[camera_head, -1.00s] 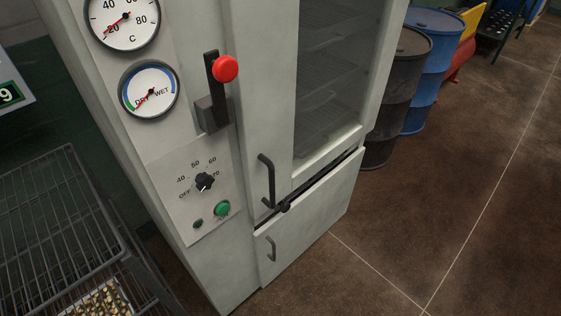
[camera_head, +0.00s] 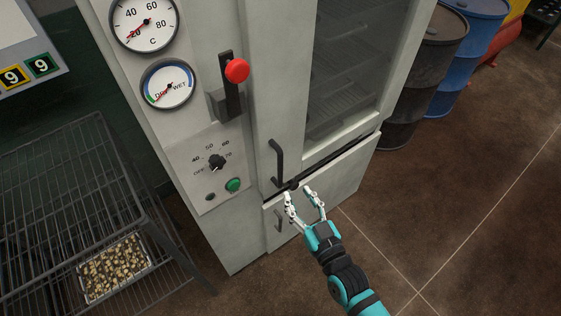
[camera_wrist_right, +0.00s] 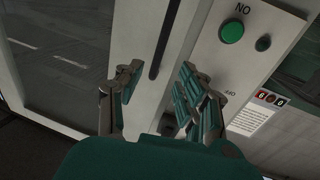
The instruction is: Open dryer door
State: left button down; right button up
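The dryer is a tall pale grey cabinet. Its upper door (camera_head: 288,110) has a glass window and is closed in the head view. A black vertical handle (camera_head: 278,163) sits at the door's lower left; the handle also shows in the right wrist view (camera_wrist_right: 160,45). My right gripper (camera_head: 304,192) is open, with its fingertips just below the handle, near the gap above the lower door. In the right wrist view, the fingers (camera_wrist_right: 157,85) stand apart with the handle's end between and beyond them; contact cannot be seen. My left gripper is out of view.
A red-knobbed lever (camera_head: 237,71), two gauges and a dial panel (camera_head: 217,163) are left of the door. A wire rack (camera_head: 70,185) with a filled tray (camera_head: 113,268) stands at left. Barrels (camera_head: 425,75) stand right of the dryer; the floor in front is clear.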

aim_at(282, 167)
jog(key=p+x, duration=0.1)
jog(key=x, duration=1)
jog(key=shift+w, duration=0.1)
jog(key=shift+f, duration=0.1)
grip_shut()
